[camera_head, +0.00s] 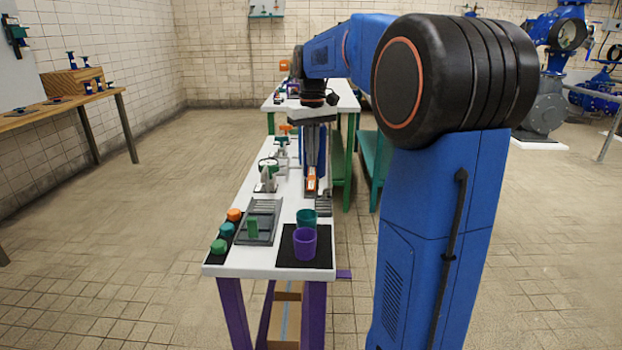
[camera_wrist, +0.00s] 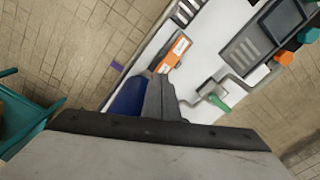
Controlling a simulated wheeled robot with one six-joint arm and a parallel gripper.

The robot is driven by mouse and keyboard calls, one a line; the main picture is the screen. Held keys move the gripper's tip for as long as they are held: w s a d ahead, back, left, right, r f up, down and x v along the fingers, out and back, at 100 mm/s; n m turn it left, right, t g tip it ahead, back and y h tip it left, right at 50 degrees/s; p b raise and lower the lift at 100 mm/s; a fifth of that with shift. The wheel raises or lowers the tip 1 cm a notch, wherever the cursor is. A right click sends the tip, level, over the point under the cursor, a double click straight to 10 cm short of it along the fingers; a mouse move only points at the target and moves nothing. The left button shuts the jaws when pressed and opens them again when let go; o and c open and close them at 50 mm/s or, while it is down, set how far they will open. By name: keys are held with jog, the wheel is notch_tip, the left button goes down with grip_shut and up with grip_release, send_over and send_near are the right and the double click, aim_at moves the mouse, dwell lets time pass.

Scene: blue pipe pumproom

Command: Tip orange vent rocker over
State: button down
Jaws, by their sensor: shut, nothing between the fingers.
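The orange vent rocker (camera_head: 311,184) stands on the white bench, right of the middle. My gripper (camera_head: 309,165) points down over the bench close to the rocker. In the wrist view the gripper (camera_wrist: 162,82) is shut and empty, with its tip near the rocker's lower end. Whether it touches the rocker I cannot tell.
The floor left of the bench is clear.

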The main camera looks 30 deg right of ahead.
aim_at(312, 170)
jog(key=shift+f, duration=0.2)
jog(key=shift+f, duration=1.3)
dwell(0.3)
notch_tip(312, 170, up, 9)
jog(key=shift+f, duration=0.15)
dwell(0.9)
dwell(0.5)
